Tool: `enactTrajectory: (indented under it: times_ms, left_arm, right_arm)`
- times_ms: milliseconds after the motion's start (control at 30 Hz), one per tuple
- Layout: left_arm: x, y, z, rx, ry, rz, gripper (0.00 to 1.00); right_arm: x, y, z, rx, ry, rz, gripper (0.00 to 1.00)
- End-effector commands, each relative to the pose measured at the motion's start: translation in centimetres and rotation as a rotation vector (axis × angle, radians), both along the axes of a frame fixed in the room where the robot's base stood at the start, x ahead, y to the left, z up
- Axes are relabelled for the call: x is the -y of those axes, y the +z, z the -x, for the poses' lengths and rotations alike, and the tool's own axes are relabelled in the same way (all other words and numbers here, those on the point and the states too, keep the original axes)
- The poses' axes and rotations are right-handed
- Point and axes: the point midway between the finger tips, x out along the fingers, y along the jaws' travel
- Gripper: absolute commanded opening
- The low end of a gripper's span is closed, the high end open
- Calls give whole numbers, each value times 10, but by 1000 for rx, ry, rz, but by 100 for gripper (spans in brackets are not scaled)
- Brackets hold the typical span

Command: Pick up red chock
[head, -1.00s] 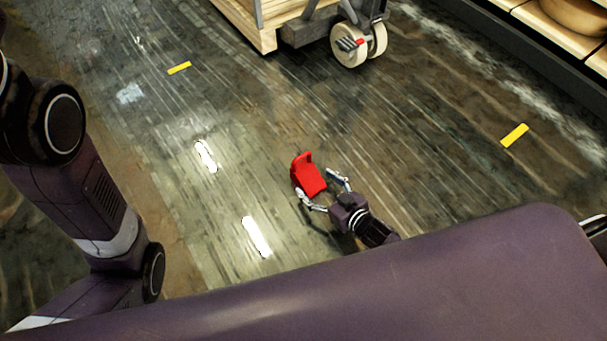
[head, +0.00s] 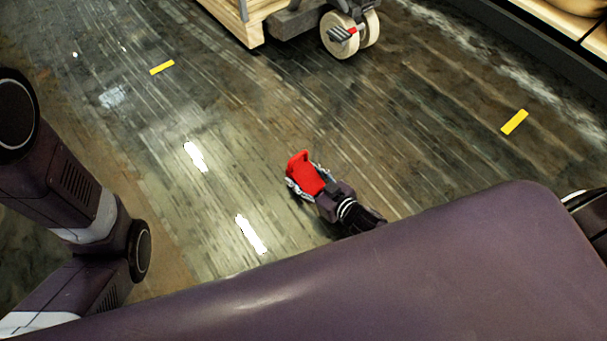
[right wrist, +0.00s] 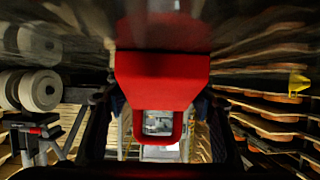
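The red chock (head: 304,174) is on or just above the wooden floor, in the middle of the head view. My right gripper (head: 307,178) has one finger along each side of it, close against the sides, and looks shut on it. In the right wrist view the chock (right wrist: 162,80) fills the middle, with its loop-shaped end below the broad block and dark fingers (right wrist: 160,118) at both sides. I cannot tell whether the chock has left the floor. My left arm shows at the left of the head view, but its gripper is out of view.
A wooden cart (head: 238,18) with a pale caster wheel (head: 343,34) stands at the top. Shelving with a cheese wheel (head: 571,6) is at the top right. Yellow floor marks (head: 162,67) lie on the floor. The floor around the chock is clear.

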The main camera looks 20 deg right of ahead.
Motion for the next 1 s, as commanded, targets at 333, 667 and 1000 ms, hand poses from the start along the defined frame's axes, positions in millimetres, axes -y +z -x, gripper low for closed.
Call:
enactTrajectory:
  times_ms: [333, 667, 1000]
  left_arm:
    - [0, 0, 0, 0, 0, 0, 40]
    - [0, 7, 0, 1, -1, 0, 40]
    - [-2, 17, -38, -98, -2, 4, 40]
  right_arm:
    - [-1, 2, -1, 4, 1, -2, 15]
    - [-1, 11, -1, 5, 1, -2, 15]
    - [-1, 62, -1, 5, 2, -2, 15]
